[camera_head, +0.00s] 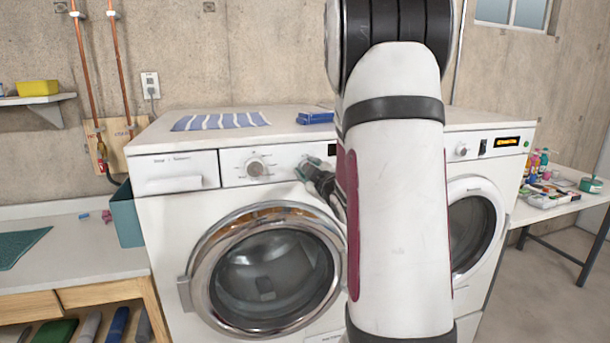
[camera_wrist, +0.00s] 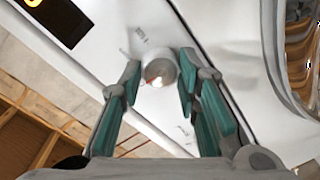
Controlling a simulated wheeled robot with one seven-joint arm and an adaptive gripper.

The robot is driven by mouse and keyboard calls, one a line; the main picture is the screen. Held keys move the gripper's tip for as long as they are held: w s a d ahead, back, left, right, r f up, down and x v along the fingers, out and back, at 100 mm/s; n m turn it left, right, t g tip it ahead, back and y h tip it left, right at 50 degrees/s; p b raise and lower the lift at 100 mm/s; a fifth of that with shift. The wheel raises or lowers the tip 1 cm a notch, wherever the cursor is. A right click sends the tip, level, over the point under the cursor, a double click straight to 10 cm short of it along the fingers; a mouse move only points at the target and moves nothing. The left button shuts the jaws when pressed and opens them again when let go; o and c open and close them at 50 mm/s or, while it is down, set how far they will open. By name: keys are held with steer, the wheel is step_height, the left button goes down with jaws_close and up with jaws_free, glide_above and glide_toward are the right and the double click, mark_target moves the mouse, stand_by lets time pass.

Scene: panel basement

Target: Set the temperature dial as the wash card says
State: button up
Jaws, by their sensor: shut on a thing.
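The near washing machine (camera_head: 165,230) has a control panel with a large silver dial (camera_head: 255,166) left of my gripper. My gripper (camera_head: 304,171) is at the panel, right of that dial. Small print lies beside the knob, too small to read, so the knob's setting is not clear. In the head view my gripper and arm hide this knob and part of the panel. I cannot make out a wash card in either view.
A dark display (camera_wrist: 50,18) with an orange mark lies near the knob. A striped cloth (camera_head: 222,121) and a blue item (camera_head: 315,118) lie on the washer top. A second machine (camera_head: 490,215) stands at the right. A teal bin (camera_head: 126,215) stands at the left.

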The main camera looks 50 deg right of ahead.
steer(key=shift+n+b, duration=0.35)
steer(key=shift+n, duration=0.25)
steer(key=o, duration=1.2)
steer(key=shift+c, duration=0.2)
steer(key=v, duration=1.2)
